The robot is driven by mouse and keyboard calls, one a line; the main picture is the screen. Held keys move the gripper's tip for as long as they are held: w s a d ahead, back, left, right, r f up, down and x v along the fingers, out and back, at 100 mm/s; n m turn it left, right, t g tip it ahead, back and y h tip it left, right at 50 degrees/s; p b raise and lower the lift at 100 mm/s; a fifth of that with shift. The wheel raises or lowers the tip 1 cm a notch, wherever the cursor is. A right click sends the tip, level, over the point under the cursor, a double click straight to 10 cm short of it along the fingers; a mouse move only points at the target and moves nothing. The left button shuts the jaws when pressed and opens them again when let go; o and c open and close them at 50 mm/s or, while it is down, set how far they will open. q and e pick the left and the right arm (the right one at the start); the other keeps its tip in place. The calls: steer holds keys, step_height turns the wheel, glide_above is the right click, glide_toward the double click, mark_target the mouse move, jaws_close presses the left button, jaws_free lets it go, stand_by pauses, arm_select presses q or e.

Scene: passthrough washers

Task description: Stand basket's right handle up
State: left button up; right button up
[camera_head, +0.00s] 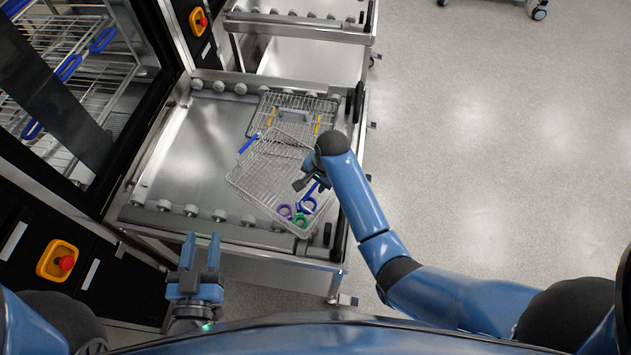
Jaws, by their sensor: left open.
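The wire basket (262,176) lies tilted in the picture on the steel roller table. Its left blue handle (247,143) shows at the upper left rim. A blue bar, which looks like the right handle (310,187), shows beside my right gripper (308,184), partly covered by it. My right gripper is over the basket's right side; whether its jaws are shut on the handle is too small to tell. Purple (284,211), blue (307,206) and green (300,220) rings lie in the basket's lower corner. My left gripper (201,242) is open and empty, before the table's near edge.
A second wire basket (290,104) with yellow and grey parts lies just behind. The steel table (200,140) has rollers along its edges and is clear on the left. A washer with an open view of racks (85,75) stands left. An emergency stop (66,263) is at lower left.

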steer(key=shift+a+f, duration=0.1)
steer(key=shift+f, duration=0.55)
steer(key=shift+c, duration=0.2)
jaws_close()
